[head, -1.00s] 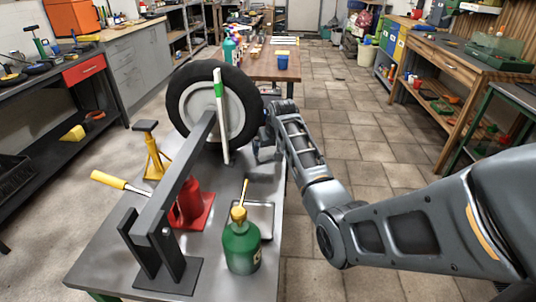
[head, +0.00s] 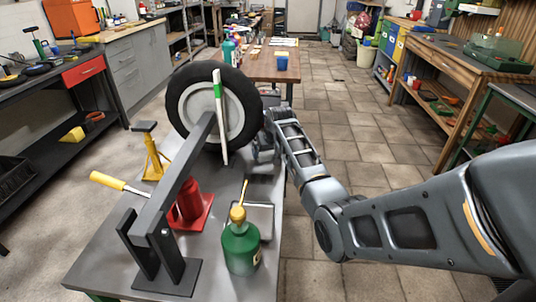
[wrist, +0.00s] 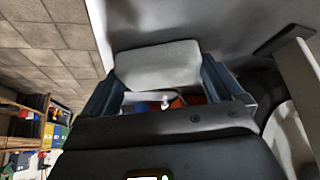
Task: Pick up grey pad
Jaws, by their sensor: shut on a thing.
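The grey pad (wrist: 158,64) is a light grey slab with rounded corners in the wrist view. It sits between the two blue-grey fingers of my gripper (wrist: 160,78), which is shut on its sides. In the head view my gripper (head: 264,150) is beside the right side of the wheel, over the metal table. The pad is hard to make out there, and a dark patch shows on the table below the gripper.
The upright wheel (head: 178,97) with a black tyre stands close left of my gripper. A green bottle (head: 241,248), a red jack (head: 190,207), a yellow stand (head: 154,158) and a dark metal frame (head: 168,205) crowd the metal table (head: 108,247). Tiled floor (head: 350,135) is open to the right.

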